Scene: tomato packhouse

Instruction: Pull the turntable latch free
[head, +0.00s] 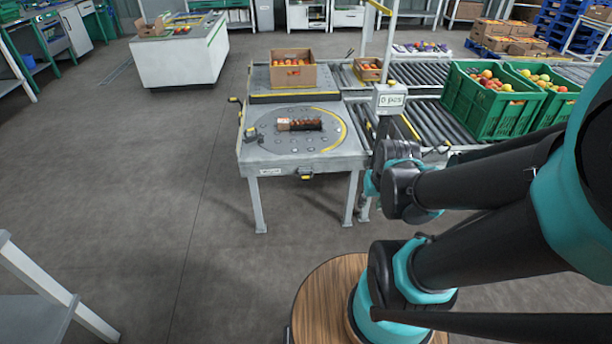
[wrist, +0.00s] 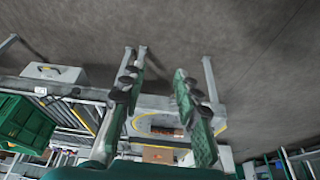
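The round grey turntable (head: 325,142) with a yellow edge arc is set in a grey metal table (head: 262,161). It also shows, upside down, in the wrist view (wrist: 146,123) beyond the fingers. A small yellow-and-black handle (head: 306,177) sits on the table's front edge, and a yellow piece (head: 250,133) lies at the turntable's left rim. I cannot tell which of them is the latch. My gripper (wrist: 157,72) has its two fingers wide apart with nothing between them. It is apart from the table. In the head view my arm hides the gripper.
A dark, reddish item (head: 313,124) lies on the turntable. A cardboard box of tomatoes (head: 293,76) stands behind it. A roller conveyor (head: 437,117) with green crates (head: 484,125) runs to the right, beside a display post (head: 389,99). The floor left of the table is clear.

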